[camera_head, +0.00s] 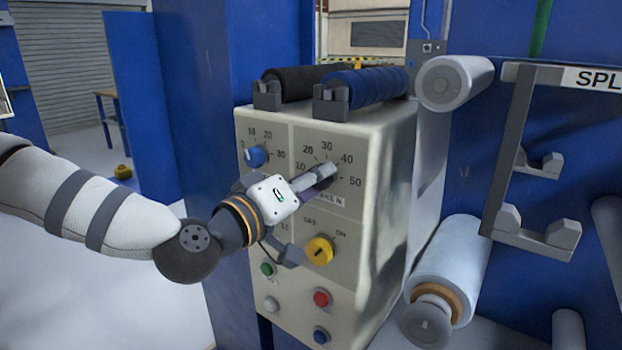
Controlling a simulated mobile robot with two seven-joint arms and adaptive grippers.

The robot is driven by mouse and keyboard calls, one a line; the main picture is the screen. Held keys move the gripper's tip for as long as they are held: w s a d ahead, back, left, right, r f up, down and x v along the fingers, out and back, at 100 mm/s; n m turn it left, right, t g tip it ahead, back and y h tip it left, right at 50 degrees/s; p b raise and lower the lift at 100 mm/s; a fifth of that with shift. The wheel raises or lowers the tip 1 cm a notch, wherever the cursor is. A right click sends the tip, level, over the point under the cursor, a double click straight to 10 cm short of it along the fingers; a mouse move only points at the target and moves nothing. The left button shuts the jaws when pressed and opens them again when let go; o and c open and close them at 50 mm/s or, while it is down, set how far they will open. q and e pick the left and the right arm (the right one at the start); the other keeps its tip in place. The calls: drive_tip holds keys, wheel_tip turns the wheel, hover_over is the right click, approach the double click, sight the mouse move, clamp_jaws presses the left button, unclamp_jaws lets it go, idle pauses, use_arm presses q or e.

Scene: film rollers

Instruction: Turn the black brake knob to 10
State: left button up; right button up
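The control box (375,150) has an upper right dial marked 10 to 50 (327,147). The black brake knob at this dial's centre is largely or wholly hidden behind my gripper. I cannot read where it points, and cannot tell whether a dark patch there is knob or fingertip. My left gripper (307,216) is in front of the panel with its fingers spread apart, one over the dial and one lower, left of the yellow knob (320,250). I cannot tell whether the upper finger touches the black knob. My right gripper is not in view.
A blue knob (256,156) is on the upper left dial. Green (268,269), white (271,304), red (322,298) and blue (321,335) buttons sit below. Black (300,78) and blue (366,86) rollers lie on top.

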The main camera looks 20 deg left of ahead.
use_arm(q)
drive_tip(key=shift+n, duration=0.5)
idle(0.3)
drive_tip(key=o, duration=1.2)
drive_tip(key=shift+w+d, duration=0.1)
drive_tip(key=shift+c, duration=0.2)
